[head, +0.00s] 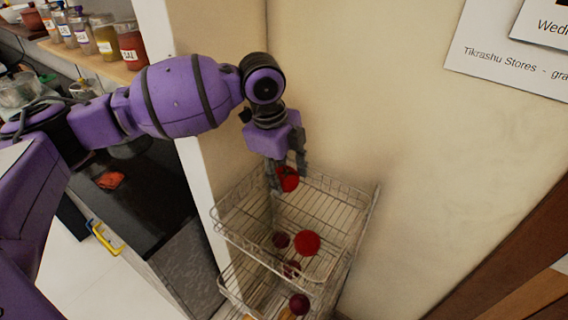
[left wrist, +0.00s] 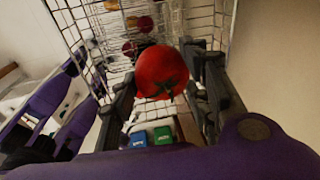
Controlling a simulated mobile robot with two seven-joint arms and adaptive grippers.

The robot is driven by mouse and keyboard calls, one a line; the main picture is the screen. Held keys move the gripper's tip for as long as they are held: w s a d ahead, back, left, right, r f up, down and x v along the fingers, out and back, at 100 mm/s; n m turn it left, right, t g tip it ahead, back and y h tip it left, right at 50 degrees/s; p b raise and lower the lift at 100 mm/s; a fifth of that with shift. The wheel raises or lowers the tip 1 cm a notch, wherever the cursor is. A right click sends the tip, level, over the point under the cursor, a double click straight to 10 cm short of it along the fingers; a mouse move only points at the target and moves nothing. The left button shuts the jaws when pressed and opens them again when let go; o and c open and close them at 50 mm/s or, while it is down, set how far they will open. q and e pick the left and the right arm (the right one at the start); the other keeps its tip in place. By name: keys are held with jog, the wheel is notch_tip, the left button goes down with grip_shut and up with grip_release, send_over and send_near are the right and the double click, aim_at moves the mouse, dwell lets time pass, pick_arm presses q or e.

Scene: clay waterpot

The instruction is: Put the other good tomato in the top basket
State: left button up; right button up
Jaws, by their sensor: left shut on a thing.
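A red tomato (head: 289,182) is held between the fingers of my left gripper (head: 284,174), over the back part of the wire top basket (head: 340,216). In the left wrist view the tomato (left wrist: 161,72) fills the space between the two dark fingers, its green stem mark towards the camera. The gripper is shut on it, pointing down. I cannot tell whether the tomato touches the basket floor. Another red tomato (head: 306,243) shows near the front of the top basket. My right gripper is out of view.
Dark red round items, perhaps onions (head: 299,304), show in or through the tiered rack. Walls stand close behind and beside the rack. A dark counter (head: 150,195) with a red-orange piece (head: 110,180) is at left. Labelled jars (head: 131,45) stand on a shelf.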

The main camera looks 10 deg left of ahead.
pick_arm(q)
jog(key=shift+f, duration=0.9)
jog(key=o, duration=1.3)
jog(key=r, duration=0.4)
jog(key=s+a+r, duration=0.1)
jog(key=r, duration=0.7)
jog(key=shift+s+a, duration=0.15)
jog(key=shift+a, duration=0.2)
